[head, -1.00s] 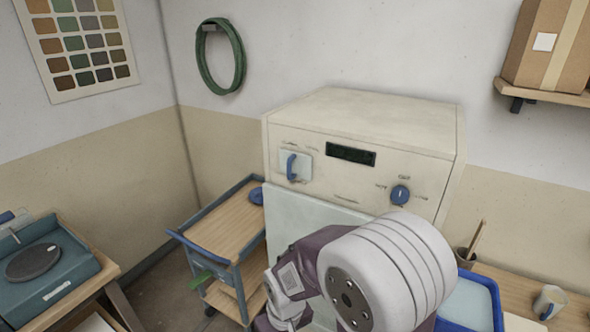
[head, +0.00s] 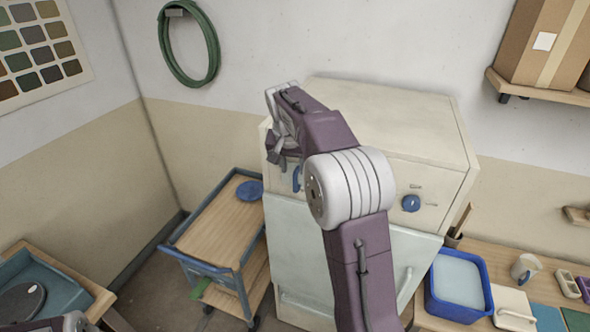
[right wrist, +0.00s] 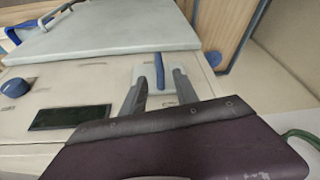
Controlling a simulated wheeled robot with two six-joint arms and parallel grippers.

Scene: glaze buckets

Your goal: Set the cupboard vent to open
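The cream cupboard (head: 400,130) stands against the back wall. A blue lever (head: 296,180) on a pale plate is at the left of its front panel, largely hidden by my right arm. The lever (right wrist: 159,72) shows clearly in the right wrist view, upright in that picture. My right gripper (head: 277,150) is in front of the panel's left end. Its fingers (right wrist: 158,95) are apart, one on each side of the lever; I cannot tell whether either touches it. A round blue knob (head: 411,203) is at the panel's right. My left gripper is out of view.
A dark display (right wrist: 70,118) lies between knob and lever. The pale cupboard door (right wrist: 110,35) is below the panel. A wooden-topped trolley (head: 215,225) stands left of the cupboard. A blue tub (head: 459,287) is on the right-hand table.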

